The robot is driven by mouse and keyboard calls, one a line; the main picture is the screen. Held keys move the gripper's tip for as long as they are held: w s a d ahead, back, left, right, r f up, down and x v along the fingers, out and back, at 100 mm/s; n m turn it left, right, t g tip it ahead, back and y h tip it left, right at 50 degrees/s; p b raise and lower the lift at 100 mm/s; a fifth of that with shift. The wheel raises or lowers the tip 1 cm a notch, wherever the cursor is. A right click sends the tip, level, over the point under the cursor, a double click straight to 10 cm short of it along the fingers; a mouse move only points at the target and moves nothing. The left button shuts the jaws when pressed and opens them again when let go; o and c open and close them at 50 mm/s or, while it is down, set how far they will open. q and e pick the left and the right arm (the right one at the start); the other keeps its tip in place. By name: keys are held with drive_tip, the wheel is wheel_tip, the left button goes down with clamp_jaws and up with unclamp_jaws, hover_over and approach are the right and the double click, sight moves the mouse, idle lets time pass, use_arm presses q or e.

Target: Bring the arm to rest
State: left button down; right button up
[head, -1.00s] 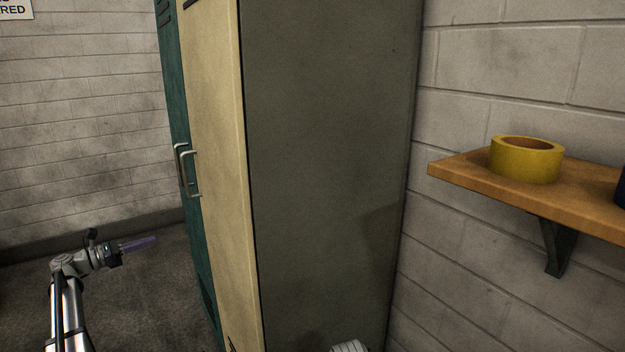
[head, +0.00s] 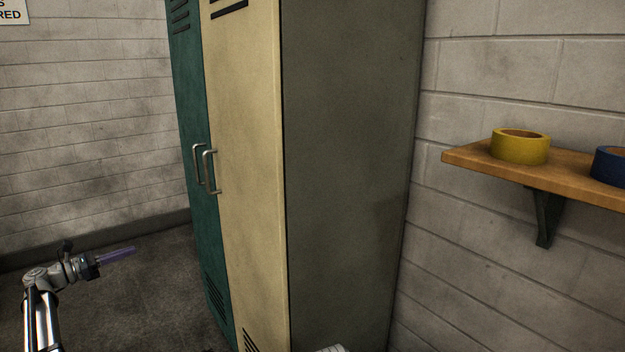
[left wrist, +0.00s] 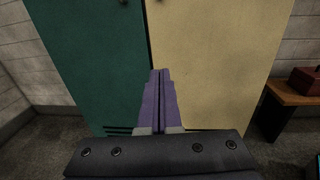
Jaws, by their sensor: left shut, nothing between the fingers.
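My left gripper (head: 132,249) is at the lower left of the head view, its purple fingers pointing right, toward the lockers. In the left wrist view its fingers (left wrist: 160,75) are shut together with nothing between them. The gripper is apart from the locker doors. A small pale piece at the bottom edge of the head view is too cut off to tell. My right gripper does not show.
A green locker (head: 193,120) and a cream locker (head: 245,180) stand ahead, doors closed. A wooden shelf (head: 470,158) on the right wall holds a yellow tape roll (head: 520,150) and a blue roll (head: 612,168). A bench (left wrist: 285,97) with a red box (left wrist: 305,82) stands right in the wrist view.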

use_arm(q)
drive_tip(key=s+d+f+m+g+y+p, duration=0.1)
drive_tip(key=s+d+m+g+p, duration=0.25)
drive_tip(key=d, duration=0.85)
drive_tip(key=s+d+f+m+g+y+p, duration=0.1)
drive_tip(key=s+d+m+g+p, duration=0.3)
drive_tip(key=d, duration=0.8)
drive_tip(key=s+d+f+m+g+y+p, duration=0.1)
drive_tip(key=d+m+g+p, duration=0.3)
drive_tip(key=d, duration=0.8)
drive_tip(key=s+d+m+y+p, duration=0.3)
drive_tip(key=s+d+m, duration=0.3)
drive_tip(key=s+d, duration=0.2)
drive_tip(key=s+d+r+m+y+p, duration=0.2)
drive_tip(key=s+m+y+p, duration=0.2)
drive_tip(key=s, duration=0.5)
drive_tip(key=s+d+r+m+y+p, duration=0.1)
drive_tip(key=s+d+m+y+p, duration=0.2)
drive_tip(key=s+m, duration=0.6)
drive_tip(key=shift+s+r+g+y+p, duration=0.15)
drive_tip(key=shift+r+g+y+p, duration=0.3)
drive_tip(key=shift+y, duration=0.35)
